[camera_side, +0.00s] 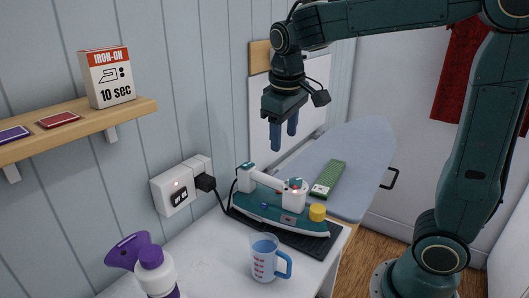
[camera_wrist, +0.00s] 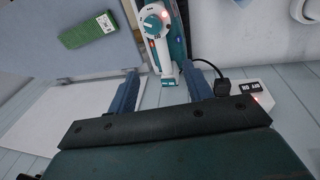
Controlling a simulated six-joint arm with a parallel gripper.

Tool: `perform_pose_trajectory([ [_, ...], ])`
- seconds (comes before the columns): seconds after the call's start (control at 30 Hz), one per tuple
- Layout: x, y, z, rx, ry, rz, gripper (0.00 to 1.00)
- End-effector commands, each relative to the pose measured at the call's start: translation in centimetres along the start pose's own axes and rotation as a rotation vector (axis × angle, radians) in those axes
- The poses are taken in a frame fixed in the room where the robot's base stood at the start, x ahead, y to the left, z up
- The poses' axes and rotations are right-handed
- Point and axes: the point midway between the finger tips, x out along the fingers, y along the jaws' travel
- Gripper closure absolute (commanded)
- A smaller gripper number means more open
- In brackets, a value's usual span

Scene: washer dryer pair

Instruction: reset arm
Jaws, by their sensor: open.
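My gripper (camera_side: 283,139) hangs from my raised arm in the side view, fingers pointing down, open and empty. It is in the air above the level of the iron and the ironing board, touching neither. In the wrist view the two blue fingers of my gripper (camera_wrist: 160,78) stand apart, and the iron (camera_wrist: 155,38) shows beyond the gap between them.
A blue-grey ironing board (camera_side: 355,150) holds a green block (camera_side: 327,178). A measuring cup (camera_side: 265,258) and a purple-capped white bottle (camera_side: 155,275) stand in front. A shelf (camera_side: 75,130) holds an iron-on box (camera_side: 107,77). A wall outlet (camera_side: 180,187) has the plug and cord.

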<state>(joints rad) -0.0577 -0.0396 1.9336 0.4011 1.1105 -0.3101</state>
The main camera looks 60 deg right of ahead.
Motion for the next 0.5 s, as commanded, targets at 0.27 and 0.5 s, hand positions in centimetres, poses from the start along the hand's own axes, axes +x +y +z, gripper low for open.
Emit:
perform_pose_trajectory([
  [0.27, -1.7, -0.3, 5.0, 0.011, 0.118, -0.037, 0.49],
  [0.5, -2.2, -1.2, 9.2, 0.021, 0.216, -0.076, 0.49],
])
